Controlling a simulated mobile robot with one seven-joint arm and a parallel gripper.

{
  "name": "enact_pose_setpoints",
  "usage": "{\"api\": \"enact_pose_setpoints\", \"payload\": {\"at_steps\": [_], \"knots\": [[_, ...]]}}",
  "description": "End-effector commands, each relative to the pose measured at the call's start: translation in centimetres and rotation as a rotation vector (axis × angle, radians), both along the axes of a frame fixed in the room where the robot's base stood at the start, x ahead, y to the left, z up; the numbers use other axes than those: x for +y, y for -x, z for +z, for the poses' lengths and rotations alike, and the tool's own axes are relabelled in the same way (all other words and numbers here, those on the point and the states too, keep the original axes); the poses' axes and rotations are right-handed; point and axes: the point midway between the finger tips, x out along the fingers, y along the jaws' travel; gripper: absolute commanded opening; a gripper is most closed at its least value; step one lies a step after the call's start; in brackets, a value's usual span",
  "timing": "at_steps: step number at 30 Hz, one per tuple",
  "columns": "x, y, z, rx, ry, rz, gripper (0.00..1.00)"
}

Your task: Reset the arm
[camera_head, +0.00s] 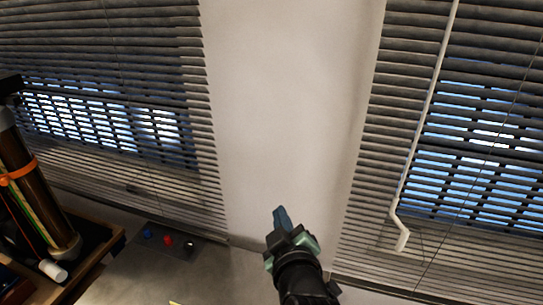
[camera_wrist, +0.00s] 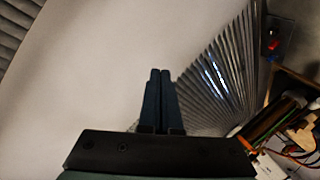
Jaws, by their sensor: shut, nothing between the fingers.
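My gripper (camera_head: 280,216) shows at the bottom middle of the head view, raised in front of the pale wall between two windows. In the wrist view my gripper (camera_wrist: 160,72) has its two dark fingers side by side and shut. Nothing is held between them. The arm link below it is dark and comes up from the lower edge of the head view. The fingers appear apart from the wall and from every object in view.
Slatted blinds hang at left (camera_head: 100,90) and right (camera_head: 470,150). A blind wand (camera_head: 402,235) hangs at right. At lower left stands a dark cylinder with an orange band (camera_head: 18,175) on a wooden tray (camera_head: 95,270). Behind it is a panel with blue and red knobs (camera_head: 167,240).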

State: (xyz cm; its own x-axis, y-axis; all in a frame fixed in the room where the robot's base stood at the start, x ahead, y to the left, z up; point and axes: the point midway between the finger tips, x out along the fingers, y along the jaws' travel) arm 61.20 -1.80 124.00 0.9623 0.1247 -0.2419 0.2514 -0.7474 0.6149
Motion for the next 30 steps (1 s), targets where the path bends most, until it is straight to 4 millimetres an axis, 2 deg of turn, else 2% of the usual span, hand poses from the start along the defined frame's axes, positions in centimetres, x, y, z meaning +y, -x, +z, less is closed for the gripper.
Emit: {"api": "enact_pose_setpoints", "payload": {"at_steps": [1, 4, 7, 9, 12, 15, 18, 21, 24, 30], "knots": [[0.2, -0.3, 4.4, -0.088, -0.042, -0.022, 0.0], [0.5, 0.3, 12.0, -0.244, -0.147, -0.057, 0.0], [0.7, 2.0, 19.6, -0.404, -0.264, -0.072, 0.0], [1.0, 4.0, 24.6, -0.519, -0.351, -0.065, 0.0], [1.3, 7.6, 30.9, -0.675, -0.478, -0.039, 0.0], [1.6, 11.4, 35.7, -0.805, -0.59, 0.003, 0.0], [1.7, 14.5, 38.8, -0.897, -0.674, 0.044, 0.0], [1.7, 16.5, 40.4, -0.949, -0.725, 0.073, 0.0], [1.7, 17.3, 41.1, -0.969, -0.747, 0.086, 0.0], [1.7, 17.3, 41.1, -0.969, -0.749, 0.087, 0.0]]}}
